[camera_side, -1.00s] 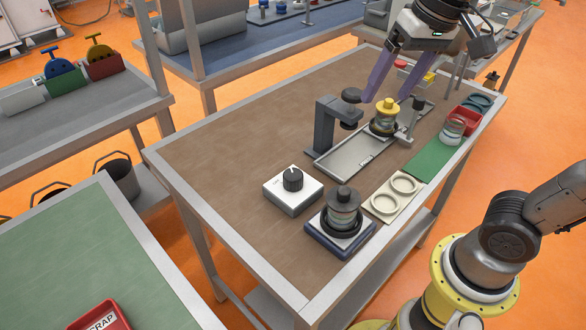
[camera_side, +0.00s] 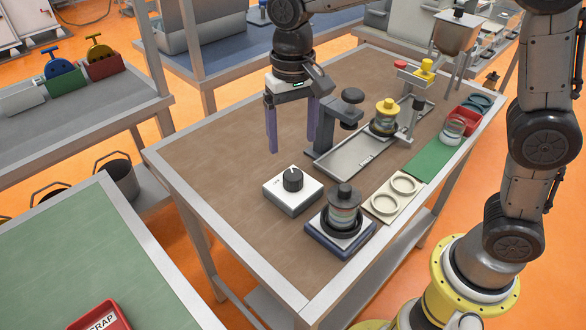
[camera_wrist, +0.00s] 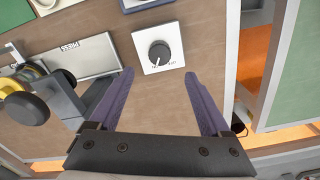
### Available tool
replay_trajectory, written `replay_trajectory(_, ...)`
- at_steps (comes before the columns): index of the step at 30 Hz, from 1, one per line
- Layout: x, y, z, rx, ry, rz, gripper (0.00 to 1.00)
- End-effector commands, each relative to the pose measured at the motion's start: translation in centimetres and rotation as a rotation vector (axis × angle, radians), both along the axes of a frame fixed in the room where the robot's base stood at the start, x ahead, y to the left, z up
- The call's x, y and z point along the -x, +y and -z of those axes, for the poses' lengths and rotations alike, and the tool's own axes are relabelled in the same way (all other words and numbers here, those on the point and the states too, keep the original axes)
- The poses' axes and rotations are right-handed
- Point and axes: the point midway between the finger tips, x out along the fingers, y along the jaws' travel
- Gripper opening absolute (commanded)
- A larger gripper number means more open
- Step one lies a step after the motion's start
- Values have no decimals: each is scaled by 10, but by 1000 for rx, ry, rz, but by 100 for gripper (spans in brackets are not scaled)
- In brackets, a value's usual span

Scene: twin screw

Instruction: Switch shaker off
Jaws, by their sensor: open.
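The shaker control is a white box with a black round knob (camera_side: 292,180) on top, on the brown table left of the shaker. The shaker (camera_side: 313,237) has a dark blue base and carries a stack of clear jar and rings with a dark grey cap (camera_side: 344,195). My gripper (camera_side: 292,143) hangs above the table, behind the control box and apart from it. Its two purple fingers are wide open with nothing between them. The wrist view shows its open fingers (camera_wrist: 160,74) too.
A dark grey post with an arm (camera_side: 325,128) stands close right of my gripper. A metal tray (camera_side: 345,160) with a yellow-capped stack (camera_side: 384,118) lies beyond it. A cream ring holder (camera_side: 382,207) sits right of the shaker. The table's left part is clear.

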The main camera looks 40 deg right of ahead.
Motion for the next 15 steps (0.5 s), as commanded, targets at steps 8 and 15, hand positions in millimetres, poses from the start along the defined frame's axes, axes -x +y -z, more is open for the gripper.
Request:
replay_trajectory(8,1,-1,56,2,5,0,82)
replay_trajectory(15,1,-1,85,1,3,1,82)
